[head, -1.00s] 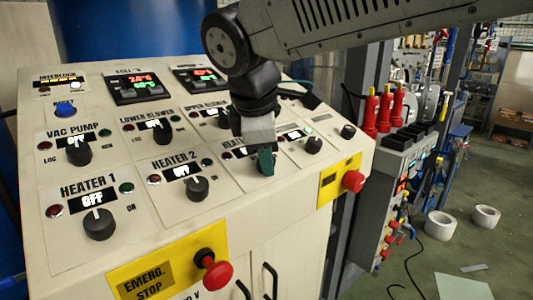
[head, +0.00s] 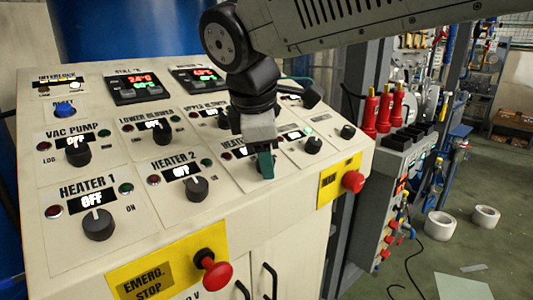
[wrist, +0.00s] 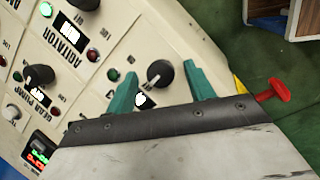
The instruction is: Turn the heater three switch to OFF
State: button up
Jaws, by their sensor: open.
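My gripper (head: 264,166) is over the front row of the sloped panel, right of the HEATER 2 knob (head: 196,188). It hides the heater three switch and part of its label (head: 232,152) in the head view. In the wrist view, my gripper (wrist: 160,88) is open, with its green fingers on either side of a black knob (wrist: 160,73). Gaps show between the knob and the fingers. The knob's white mark points toward a lit display (wrist: 143,100), partly hidden and unreadable.
The HEATER 1 knob (head: 99,224) and its OFF display are at the front left. A red emergency stop (head: 216,272) sits on a yellow plate below. Another red button (head: 353,181) is right of my gripper. A black knob (head: 313,146) stands close by on the right.

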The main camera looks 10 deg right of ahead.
jog(key=v, duration=0.7)
jog(key=shift+r, duration=0.15)
jog(key=s+d+f+m+g+y, duration=0.1)
jog(key=s+d+f+m, duration=0.7)
jog(key=d, duration=0.3)
jog(key=s+d+f+m+g+y, duration=0.1)
jog(key=s+d+f+m, duration=0.8)
jog(key=d, duration=0.3)
jog(key=shift+f+g, duration=0.3)
jog(key=shift+f, duration=0.3)
